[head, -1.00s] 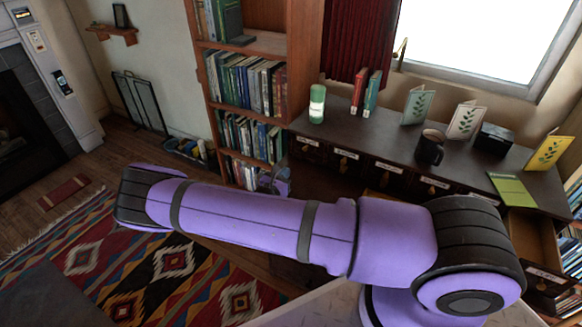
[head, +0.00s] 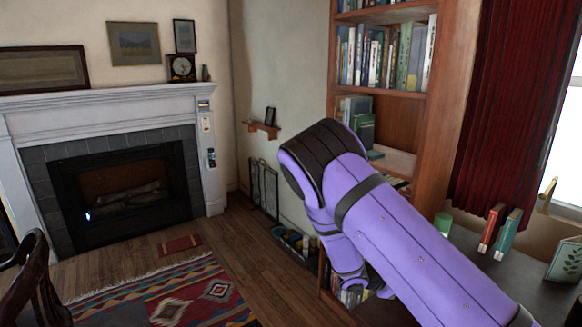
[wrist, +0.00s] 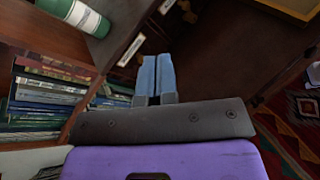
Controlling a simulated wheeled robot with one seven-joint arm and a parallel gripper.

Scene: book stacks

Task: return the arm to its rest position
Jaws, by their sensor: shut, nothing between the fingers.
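My purple arm (head: 415,245) crosses the lower right of the head view, with its dark-capped elbow raised in front of the bookcase. My gripper is hidden behind the arm in the head view. In the wrist view my gripper (wrist: 155,75) shows with its two blue fingers pressed together and nothing between them. It points toward the dark front of the wooden cabinet, below the counter edge.
A tall wooden bookcase (head: 452,110) stands close behind my arm. A fireplace (head: 125,185) is at left.

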